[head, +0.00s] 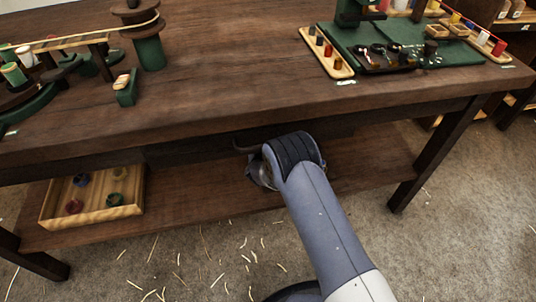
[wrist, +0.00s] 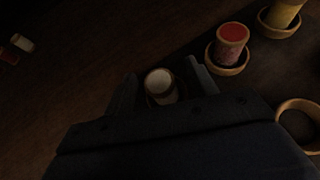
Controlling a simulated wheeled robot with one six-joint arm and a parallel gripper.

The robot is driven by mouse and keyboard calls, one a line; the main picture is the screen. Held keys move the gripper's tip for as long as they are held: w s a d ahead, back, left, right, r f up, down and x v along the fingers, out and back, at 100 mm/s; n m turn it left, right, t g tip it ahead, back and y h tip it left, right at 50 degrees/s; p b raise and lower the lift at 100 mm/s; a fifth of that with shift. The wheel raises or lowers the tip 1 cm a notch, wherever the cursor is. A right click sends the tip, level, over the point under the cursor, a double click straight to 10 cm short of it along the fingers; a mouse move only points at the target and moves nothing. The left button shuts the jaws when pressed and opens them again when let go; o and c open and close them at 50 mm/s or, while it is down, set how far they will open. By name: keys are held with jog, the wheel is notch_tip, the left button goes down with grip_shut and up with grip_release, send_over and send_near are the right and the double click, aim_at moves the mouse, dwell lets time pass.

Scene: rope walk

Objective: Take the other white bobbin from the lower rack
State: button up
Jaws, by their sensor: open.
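In the wrist view a white bobbin (wrist: 160,84) stands between the two fingers of my gripper (wrist: 162,70). The jaws are open, and a dark gap shows between the bobbin and the right finger. Contact on the left side is too dark to tell. The bobbin's lower part is hidden by my gripper's body. In the head view my arm reaches under the tabletop, above the lower shelf (head: 190,192). My fingers and this bobbin are hidden there.
In the wrist view a red bobbin (wrist: 231,36) and a yellow bobbin (wrist: 284,12) stand in round holders to the right. An empty ring (wrist: 299,118) lies below them. A wooden tray (head: 125,211) with several bobbins sits on the shelf's left. The tabletop edge (head: 200,132) overhangs my arm.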

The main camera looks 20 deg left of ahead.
jog(key=shift+c, duration=0.3)
jog(key=c, duration=1)
jog(key=shift+r, duration=0.15)
